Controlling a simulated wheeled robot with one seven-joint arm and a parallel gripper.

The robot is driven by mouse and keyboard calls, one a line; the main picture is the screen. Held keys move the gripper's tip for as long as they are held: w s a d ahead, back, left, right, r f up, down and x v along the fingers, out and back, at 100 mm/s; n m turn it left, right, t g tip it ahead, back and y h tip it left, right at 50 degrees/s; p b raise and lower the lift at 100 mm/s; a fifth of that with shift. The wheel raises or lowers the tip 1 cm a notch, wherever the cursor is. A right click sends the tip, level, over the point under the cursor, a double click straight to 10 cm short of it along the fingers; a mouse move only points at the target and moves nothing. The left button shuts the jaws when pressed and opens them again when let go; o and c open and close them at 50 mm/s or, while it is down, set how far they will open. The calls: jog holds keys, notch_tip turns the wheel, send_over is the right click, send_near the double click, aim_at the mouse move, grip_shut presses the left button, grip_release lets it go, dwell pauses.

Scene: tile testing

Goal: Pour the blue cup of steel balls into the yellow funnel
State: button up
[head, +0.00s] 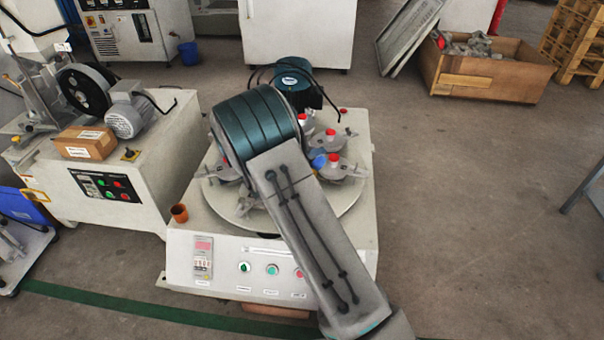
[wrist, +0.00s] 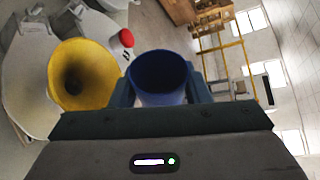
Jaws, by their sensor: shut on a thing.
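My gripper (wrist: 161,90) is shut on the blue cup (wrist: 172,98), with one finger on each side of it. The cup's mouth shows in the wrist view, dark inside; I cannot make out any steel balls. The room lies rolled on its side in that view, so the cup appears strongly tipped. The yellow funnel (wrist: 98,58) is just left of the cup in the wrist view, its wide mouth open and its throat dark. The two look apart.
A round plate (head: 232,209) on a white machine (head: 222,245) carries several grey clamps with red knobs (head: 333,160) close around. A teal motor (head: 298,80) stands behind. An orange-brown cup (head: 180,212) sits at the machine's left corner. Open floor lies to the right.

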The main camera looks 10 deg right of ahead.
jog(key=shift+d+r+m+y, duration=0.1)
jog(key=shift+r+m+y, duration=0.35)
jog(key=shift+m, duration=0.25)
jog(key=f+m+b, duration=0.1)
jog(key=b, duration=0.1)
jog(key=shift+s+d+m+t+y+b, duration=0.1)
jog(key=shift+m+t+y+b, duration=0.2)
jog(key=shift+y+b, duration=0.1)
jog(key=shift+s+d+f+m+y+b, duration=0.2)
jog(key=shift+m+b, duration=0.3)
jog(key=shift+b, duration=0.75)
jog(key=b, duration=0.1)
jog(key=s+d+m+t+y+b, duration=0.1)
jog(key=b, duration=0.1)
jog(key=shift+f, duration=0.25)
jog(key=shift+d+r, duration=0.2)
notch_tip(320, 180, down, 6)
jog(key=s+d+m+t+y, duration=0.1)
jog(key=s+d+m+y, duration=0.1)
jog(key=d+m, duration=0.1)
jog(key=shift+s+m+t, duration=0.3)
jog(key=shift+m, duration=0.2)
jog(key=shift+a+r, duration=0.1)
jog(key=shift+r, duration=0.05)
